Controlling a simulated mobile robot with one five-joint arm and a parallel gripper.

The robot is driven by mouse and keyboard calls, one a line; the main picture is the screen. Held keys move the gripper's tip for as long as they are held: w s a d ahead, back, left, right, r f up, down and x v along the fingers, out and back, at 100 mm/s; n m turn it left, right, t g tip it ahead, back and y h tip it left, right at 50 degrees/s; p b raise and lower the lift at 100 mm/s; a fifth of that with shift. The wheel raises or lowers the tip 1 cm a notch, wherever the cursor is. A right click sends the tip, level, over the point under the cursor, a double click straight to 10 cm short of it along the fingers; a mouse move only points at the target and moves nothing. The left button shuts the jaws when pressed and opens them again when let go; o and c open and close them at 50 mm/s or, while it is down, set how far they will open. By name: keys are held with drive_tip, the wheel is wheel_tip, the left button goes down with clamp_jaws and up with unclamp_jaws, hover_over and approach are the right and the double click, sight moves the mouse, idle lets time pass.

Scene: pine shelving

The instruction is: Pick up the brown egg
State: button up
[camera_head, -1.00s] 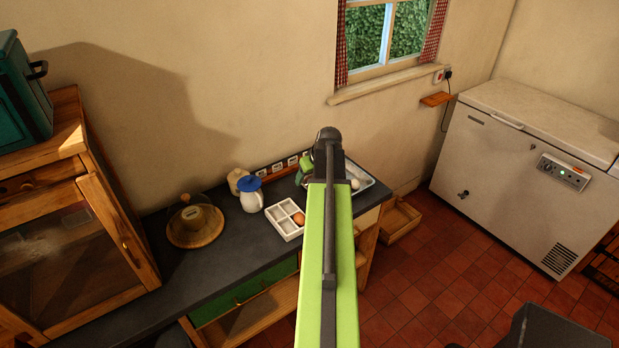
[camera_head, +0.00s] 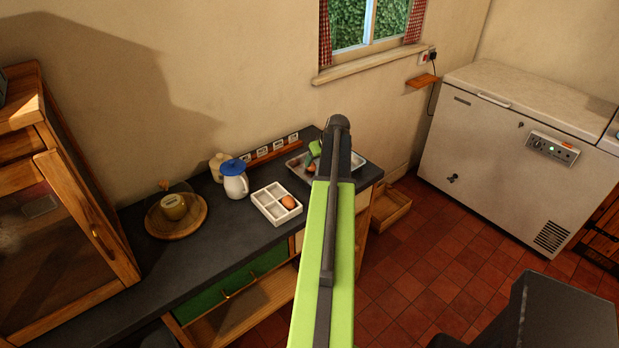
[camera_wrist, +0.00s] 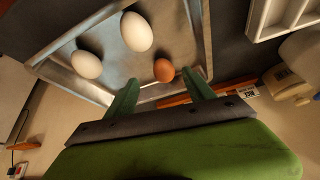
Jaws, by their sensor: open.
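In the wrist view a brown egg (camera_wrist: 164,70) lies in a grey metal tray (camera_wrist: 72,80) near its wall, with two white eggs (camera_wrist: 136,31) (camera_wrist: 87,64) beside it. My gripper (camera_wrist: 159,78) is open, its two green fingers apart, with the brown egg just past the fingertips and between their lines. I cannot tell the height gap. In the head view my gripper (camera_head: 314,150) is over the tray (camera_head: 296,168), partly hidden by my arm, and a brown egg (camera_head: 311,168) shows below it. Another brown egg (camera_head: 289,202) sits in a white divided box (camera_head: 262,208).
A blue-lidded white jug (camera_head: 234,182), a beige jar (camera_head: 218,165) and a domed wooden board (camera_head: 177,219) stand left on the dark counter (camera_head: 215,250). A wooden rail with labels (camera_head: 273,149) runs along the wall. A chest freezer (camera_head: 505,150) stands at right.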

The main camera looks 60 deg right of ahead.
sight(312, 165)
drive_tip(key=shift+w+d+f, duration=0.15)
drive_tip(key=shift+w+f, duration=0.1)
drive_tip(key=shift+f, duration=0.35)
drive_tip(key=shift+r, duration=0.15)
drive_tip(key=b+x, duration=0.4)
drive_tip(key=x, duration=0.1)
drive_tip(key=shift+w, duration=0.35)
drive_tip(key=shift+r, duration=0.1)
drive_tip(key=c, duration=0.9)
